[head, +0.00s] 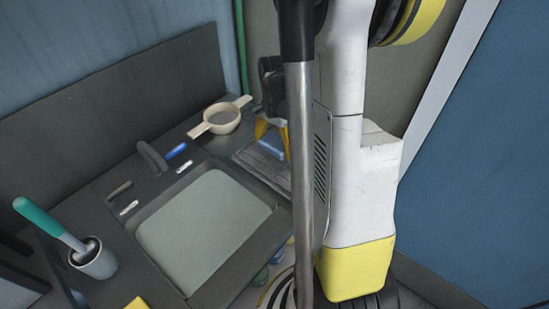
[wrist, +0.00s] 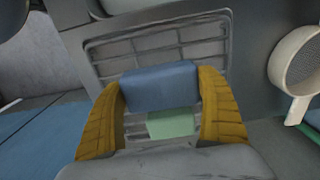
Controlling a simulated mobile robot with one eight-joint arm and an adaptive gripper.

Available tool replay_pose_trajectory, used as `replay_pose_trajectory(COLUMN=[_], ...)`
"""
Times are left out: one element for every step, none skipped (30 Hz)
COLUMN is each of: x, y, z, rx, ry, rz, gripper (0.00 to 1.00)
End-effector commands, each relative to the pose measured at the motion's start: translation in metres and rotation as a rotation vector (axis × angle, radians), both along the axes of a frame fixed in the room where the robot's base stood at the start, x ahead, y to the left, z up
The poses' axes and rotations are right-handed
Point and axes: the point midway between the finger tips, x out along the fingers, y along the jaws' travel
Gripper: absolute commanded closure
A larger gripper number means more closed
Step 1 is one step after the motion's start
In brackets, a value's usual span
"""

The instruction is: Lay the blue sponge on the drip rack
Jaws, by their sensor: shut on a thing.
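The blue sponge (wrist: 160,86) is held between the two yellow fingers of my gripper (wrist: 163,82) in the wrist view. The fingers press its left and right ends. In the head view the sponge (head: 272,148) hangs below my gripper (head: 271,132), partly hidden by the fingers. The drip rack (wrist: 105,46) is a grey slatted tray behind the sponge in the wrist view. In the head view the rack (head: 252,162) is right of the sink, with the sponge over its far part. I cannot tell whether sponge and rack touch.
A pale green block (wrist: 172,124) shows between the fingers, near the rack. A cream strainer (head: 221,118) stands left of my gripper at the back. The sink (head: 205,225), the dark faucet (head: 152,157) and a cup (head: 95,261) with a green-handled brush are further left.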

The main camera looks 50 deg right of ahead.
Motion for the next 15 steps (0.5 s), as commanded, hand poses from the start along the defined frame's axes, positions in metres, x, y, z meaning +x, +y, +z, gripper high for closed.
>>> replay_pose_trajectory(x=[0.001, 0.002, 0.002, 0.002, 0.002, 0.002, 0.002, 0.002, 0.002, 0.002, 0.002, 0.002, 0.002, 0.002, 0.002], y=[0.002, 0.002, 0.002, 0.002, 0.002, 0.002, 0.002, 0.002, 0.002, 0.002, 0.002, 0.002, 0.002, 0.002, 0.002], z=[-0.002, -0.003, -0.006, -0.009, -0.013, -0.020, -0.026, -0.031, -0.037, -0.041, -0.043, -0.043, -0.043, -0.042, -0.041], rx=[0.000, 0.000, 0.000, 0.000, 0.000, 0.000, 0.000, 0.000, 0.000, 0.000, 0.000, 0.000, 0.000, 0.000, 0.000], ry=[0.000, 0.000, 0.000, 0.000, 0.000, 0.000, 0.000, 0.000, 0.000, 0.000, 0.000, 0.000, 0.000, 0.000, 0.000], rz=[0.000, -0.001, -0.001, -0.001, -0.001, -0.001, -0.001, -0.001, -0.001, -0.001, -0.001, -0.001, -0.001, -0.001, -0.001], gripper=[0.38, 0.38, 0.38, 0.38, 0.38, 0.38, 0.38, 0.38, 0.38, 0.38, 0.38, 0.38, 0.38, 0.38, 0.38])
